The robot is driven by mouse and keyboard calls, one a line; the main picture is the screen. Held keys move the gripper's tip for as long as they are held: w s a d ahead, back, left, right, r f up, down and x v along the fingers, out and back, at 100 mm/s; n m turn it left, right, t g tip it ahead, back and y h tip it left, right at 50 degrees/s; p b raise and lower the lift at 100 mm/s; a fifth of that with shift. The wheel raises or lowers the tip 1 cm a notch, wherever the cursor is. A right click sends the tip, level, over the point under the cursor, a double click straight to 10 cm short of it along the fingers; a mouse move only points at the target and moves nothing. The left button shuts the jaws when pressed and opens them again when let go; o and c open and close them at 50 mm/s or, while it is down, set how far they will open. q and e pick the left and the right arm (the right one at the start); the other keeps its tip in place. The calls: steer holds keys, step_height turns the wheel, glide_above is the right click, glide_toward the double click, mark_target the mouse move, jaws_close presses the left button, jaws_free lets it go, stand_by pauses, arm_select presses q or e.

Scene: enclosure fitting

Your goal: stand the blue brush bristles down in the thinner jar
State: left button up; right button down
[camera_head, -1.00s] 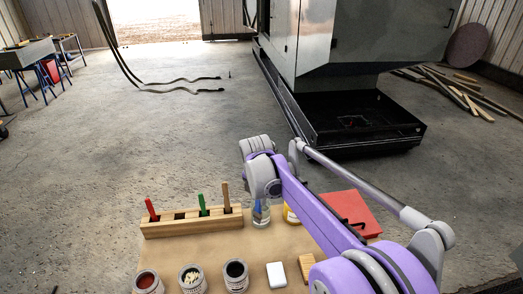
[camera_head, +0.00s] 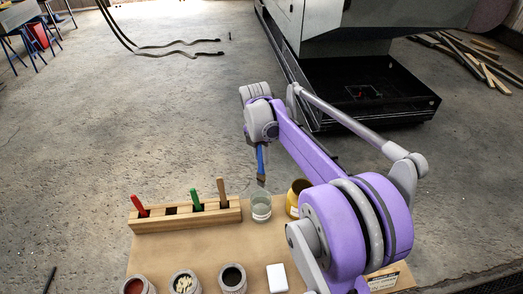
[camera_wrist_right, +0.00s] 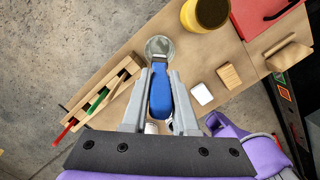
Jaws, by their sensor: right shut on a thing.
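The blue brush (camera_head: 261,160) hangs near upright, brown bristles down, from my right gripper. In the head view the bristle end shows just above the rim of the clear thinner jar (camera_head: 261,211); the gap's true size is hard to tell. In the right wrist view my right gripper (camera_wrist_right: 161,82) is shut on the brush's blue handle (camera_wrist_right: 161,95). The brush points at the round jar (camera_wrist_right: 159,40), and its far end overlaps the jar's near side. The right fingers are hidden behind my wrist in the head view. My left gripper is out of view.
A wooden rack (camera_head: 152,223) with red, green and brown handles stands left of the jar. A yellow can (camera_head: 293,209) stands close right. Several tins, including a dark one (camera_head: 233,278), and a white block (camera_head: 277,278) lie along the front.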

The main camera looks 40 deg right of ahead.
mark_target(262, 173)
steer(key=shift+s+a+f, duration=0.15)
steer(key=shift+f, duration=0.45)
step_height(262, 173, down, 2)
steer(key=shift+f+b, duration=0.1)
steer(key=shift+b, duration=0.4)
steer(key=shift+f+b, duration=0.55)
steer(key=shift+f, duration=0.7)
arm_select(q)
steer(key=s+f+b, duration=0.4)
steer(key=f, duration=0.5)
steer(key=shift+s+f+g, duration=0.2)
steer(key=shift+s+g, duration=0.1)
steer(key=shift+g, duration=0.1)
arm_select(e)
steer(key=shift+f, duration=4.05)
steer(key=c, duration=0.6)
jaws_free()
steer(key=shift+r, duration=0.1)
